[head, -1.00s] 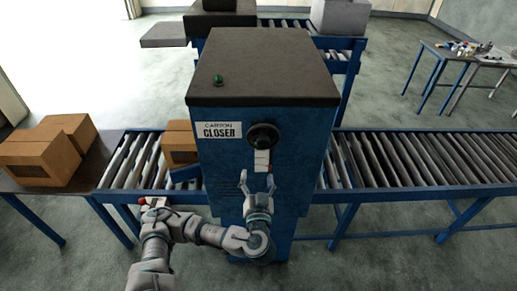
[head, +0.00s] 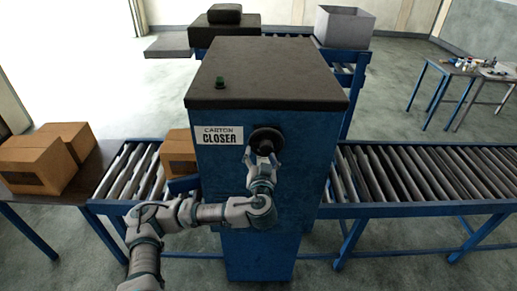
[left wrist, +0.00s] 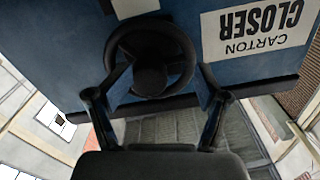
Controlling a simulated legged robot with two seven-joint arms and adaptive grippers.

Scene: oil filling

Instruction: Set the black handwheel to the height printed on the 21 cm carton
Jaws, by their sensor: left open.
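The black handwheel (head: 266,139) is on the front of the blue carton closer cabinet (head: 290,190), right of the "CARTON CLOSER" label (head: 219,135). My left gripper (head: 262,156) is open at the lower part of the handwheel. In the left wrist view the handwheel (left wrist: 150,58) shows between the two spread fingers of my left gripper (left wrist: 155,95); whether they touch the rim I cannot tell. A brown carton (head: 179,150) sits on the rollers left of the cabinet, partly hidden by it. No printed height is readable. My right gripper is not in view.
Brown cartons (head: 38,163) stand on a dark table at the left. A roller conveyor (head: 425,178) runs to the right, empty. A grey bin (head: 343,27) stands on the rear conveyor.

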